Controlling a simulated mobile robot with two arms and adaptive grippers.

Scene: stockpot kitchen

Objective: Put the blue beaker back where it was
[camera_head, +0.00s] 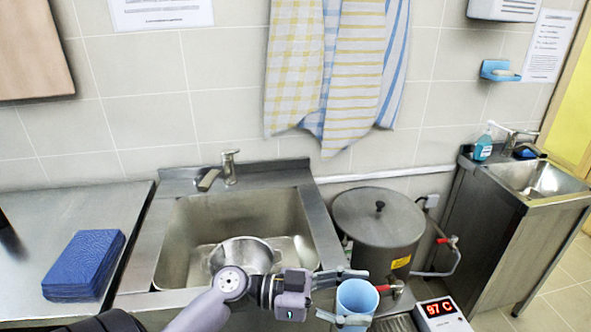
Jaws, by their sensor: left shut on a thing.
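The blue beaker (357,301) is upright at the bottom of the head view, right of centre. My left gripper (352,296) comes in from the left and is shut on it, with one finger on its far side and one on its near side. The beaker is in front of the large lidded steel stockpot (378,232), just left of the pot's red-handled tap (391,288). I cannot tell whether the beaker's base touches anything. My right gripper is out of view.
A steel sink (180,240) with a metal pot (243,255) in it lies behind my left arm. Blue napkins (84,265) are on the left counter. A display reading 97 C (439,310) stands right of the beaker. A second small sink (540,180) is far right.

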